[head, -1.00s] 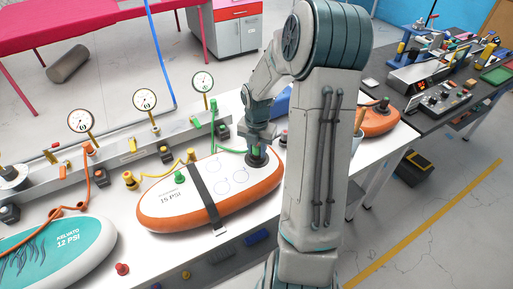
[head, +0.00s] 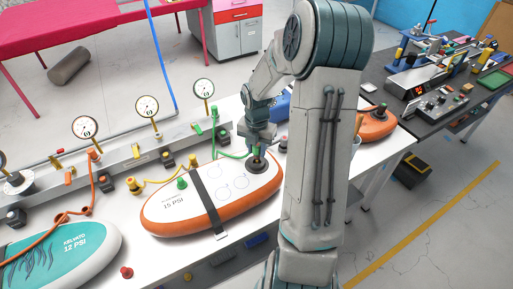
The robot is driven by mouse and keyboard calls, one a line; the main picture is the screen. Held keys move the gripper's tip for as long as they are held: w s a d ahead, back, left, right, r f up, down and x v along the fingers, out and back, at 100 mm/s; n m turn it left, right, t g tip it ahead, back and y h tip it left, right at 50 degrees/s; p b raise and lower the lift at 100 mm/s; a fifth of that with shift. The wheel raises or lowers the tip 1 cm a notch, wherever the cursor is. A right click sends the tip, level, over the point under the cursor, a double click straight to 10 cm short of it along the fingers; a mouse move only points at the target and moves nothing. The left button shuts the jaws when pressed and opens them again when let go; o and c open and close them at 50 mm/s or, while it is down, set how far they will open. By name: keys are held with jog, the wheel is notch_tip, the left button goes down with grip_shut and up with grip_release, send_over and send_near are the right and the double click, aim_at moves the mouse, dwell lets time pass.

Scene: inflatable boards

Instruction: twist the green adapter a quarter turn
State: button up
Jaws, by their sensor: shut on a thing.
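The orange-rimmed white board (head: 232,200) marked 15 PSI lies on the white bench with a black strap across it. A dark round valve (head: 256,166) sits at its right end. My gripper (head: 257,149) points down just above this valve and is shut. The green hose (head: 232,154) runs from the gauge rail to the jaws, where the green adapter is mostly hidden by my fingers. I cannot tell whether the adapter touches the valve. A separate green cap (head: 182,184) stands on the board's left part.
A teal board (head: 85,243) marked 12 PSI lies at lower left, with an orange hose. A yellow fitting (head: 135,186) and a red cap (head: 126,272) are on the bench. Gauges (head: 147,107) stand along the back rail. Another orange board (head: 376,125) is right of my arm.

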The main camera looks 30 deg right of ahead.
jog(key=shift+r+p, duration=1.9)
jog(key=shift+r, duration=0.15)
jog(key=shift+f, duration=0.1)
